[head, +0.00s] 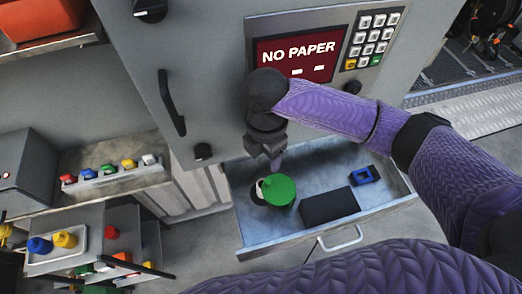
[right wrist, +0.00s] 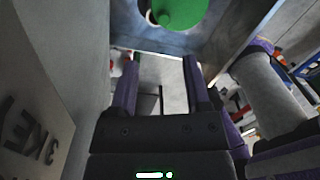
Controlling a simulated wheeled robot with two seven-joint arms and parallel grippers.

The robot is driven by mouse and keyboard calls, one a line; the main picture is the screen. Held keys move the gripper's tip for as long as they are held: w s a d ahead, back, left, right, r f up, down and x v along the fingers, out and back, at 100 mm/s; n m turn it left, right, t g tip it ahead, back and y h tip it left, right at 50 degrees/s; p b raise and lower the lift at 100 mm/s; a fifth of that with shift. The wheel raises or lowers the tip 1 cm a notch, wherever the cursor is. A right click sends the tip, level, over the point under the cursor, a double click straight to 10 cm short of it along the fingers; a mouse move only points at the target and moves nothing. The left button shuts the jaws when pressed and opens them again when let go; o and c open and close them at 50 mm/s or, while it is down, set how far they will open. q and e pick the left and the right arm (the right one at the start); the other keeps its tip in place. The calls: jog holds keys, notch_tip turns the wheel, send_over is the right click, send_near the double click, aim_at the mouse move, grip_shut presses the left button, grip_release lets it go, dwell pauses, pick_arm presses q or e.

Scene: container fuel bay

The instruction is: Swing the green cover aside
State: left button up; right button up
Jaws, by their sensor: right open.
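The green cover (head: 280,189) is a round disc in the open metal drawer (head: 238,228). It sits over part of a dark round thing with a whitish part showing at its left. In the right wrist view the green cover (right wrist: 178,12) shows at the top, beyond the fingertips. My right gripper (head: 274,166) hangs over the drawer just above and behind the cover, and a gap to it seems to show. In the right wrist view its two fingers (right wrist: 160,75) are spread with nothing between them. My left gripper is not in view.
A black box (head: 330,206) and a blue square piece (head: 365,175) lie in the drawer, right of the cover. The cabinet front above has a "NO PAPER" screen (head: 296,56), a keypad (head: 372,38) and a black handle (head: 170,103). Shelves with coloured items stand at left.

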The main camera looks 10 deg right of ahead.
aim_at(268, 181)
jog(key=f, duration=0.6)
jog(key=s+f, duration=0.1)
jog(key=f, duration=0.2)
jog(key=shift+d+f, duration=0.1)
jog(key=shift+f, duration=0.25)
jog(key=shift+c, duration=0.2)
grip_shut()
jog(key=shift+w+r, duration=0.1)
dwell(0.5)
